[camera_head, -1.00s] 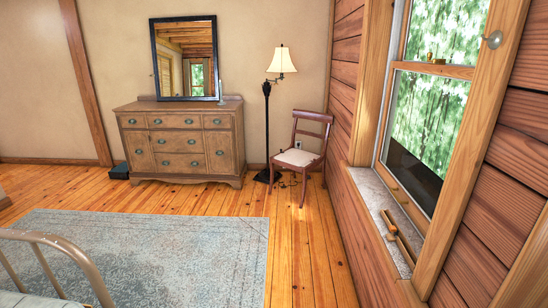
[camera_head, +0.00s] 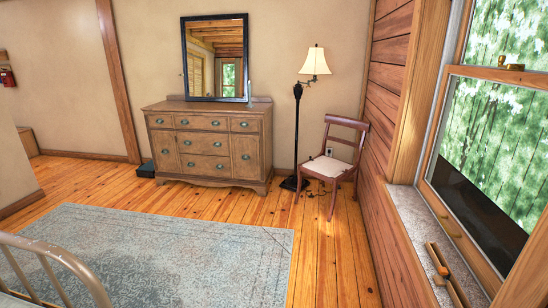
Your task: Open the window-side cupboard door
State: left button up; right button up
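A brown wooden dresser (camera_head: 217,113) stands against the far wall, left of centre. It has a row of drawers along the top, two drawers in the middle below, and a tall panel on each side. The right-hand tall panel (camera_head: 245,167), on the side toward the window, looks like a cupboard door with a small dark greenish pull (camera_head: 245,157). It looks closed, as does the left panel (camera_head: 164,151). Neither of my grippers is in view.
A wooden chair (camera_head: 331,168) and a floor lamp (camera_head: 297,135) stand right of the dresser. A blue-grey rug (camera_head: 165,255) and a metal bed frame (camera_head: 55,252) are in front. The window sill (camera_head: 425,235) is at right. Bare floor lies before the dresser.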

aim_at(245, 148)
jog(key=u, duration=0.55)
jog(key=i, duration=4.8)
jog(key=z, duration=1.2)
jog(key=i, duration=0.85)
jog(key=z, duration=0.15)
